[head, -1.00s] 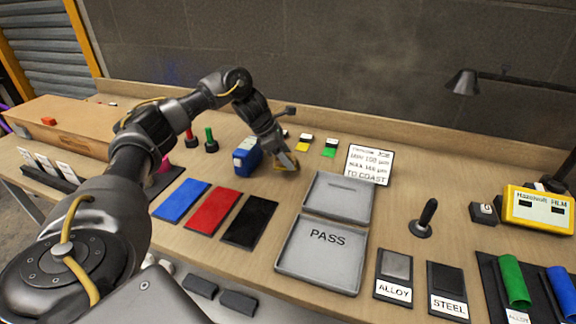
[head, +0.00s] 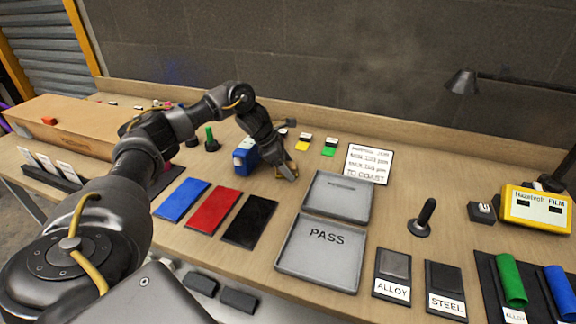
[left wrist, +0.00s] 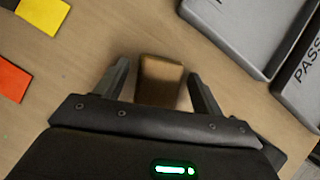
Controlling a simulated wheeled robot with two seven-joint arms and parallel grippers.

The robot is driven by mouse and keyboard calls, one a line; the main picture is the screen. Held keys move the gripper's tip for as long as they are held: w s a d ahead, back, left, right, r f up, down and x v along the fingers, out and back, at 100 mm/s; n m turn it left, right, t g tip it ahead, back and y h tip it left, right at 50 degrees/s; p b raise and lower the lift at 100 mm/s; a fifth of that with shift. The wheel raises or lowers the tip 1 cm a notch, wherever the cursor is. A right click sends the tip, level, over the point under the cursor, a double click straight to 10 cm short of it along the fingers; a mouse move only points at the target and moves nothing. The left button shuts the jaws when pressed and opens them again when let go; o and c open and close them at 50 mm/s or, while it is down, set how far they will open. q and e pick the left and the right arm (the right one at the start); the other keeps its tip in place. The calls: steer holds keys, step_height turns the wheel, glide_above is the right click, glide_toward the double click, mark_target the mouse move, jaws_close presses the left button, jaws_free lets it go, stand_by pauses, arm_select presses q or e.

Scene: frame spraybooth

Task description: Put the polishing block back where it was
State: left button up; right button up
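A brown, worn-looking block (left wrist: 160,80), which I take to be the polishing block, lies on the wooden bench between the fingers of my left gripper (left wrist: 160,88). In the left wrist view there is a gap on each side of it, so the gripper is open around it and not closed on it. In the head view my left gripper (head: 287,170) is low over the bench, just left of the grey trays, and mostly hides the block. My right gripper is not in view.
A blue device (head: 246,157) stands close left of the gripper. The PASS tray (head: 322,283) and another grey tray (head: 337,198) lie to the right. Blue, red and black pads (head: 250,222) lie in front. Yellow (head: 302,146) and green (head: 329,151) cards lie behind.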

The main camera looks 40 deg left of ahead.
arm_select(q)
steer(key=shift+r, duration=0.25)
steer(key=shift+s+a+r, duration=0.1)
steer(key=shift+a+r, duration=0.05)
steer(key=shift+r, duration=0.1)
steer(key=v, duration=1.1)
steer(key=shift+p, duration=0.4)
steer(key=shift+s+a+r, duration=0.1)
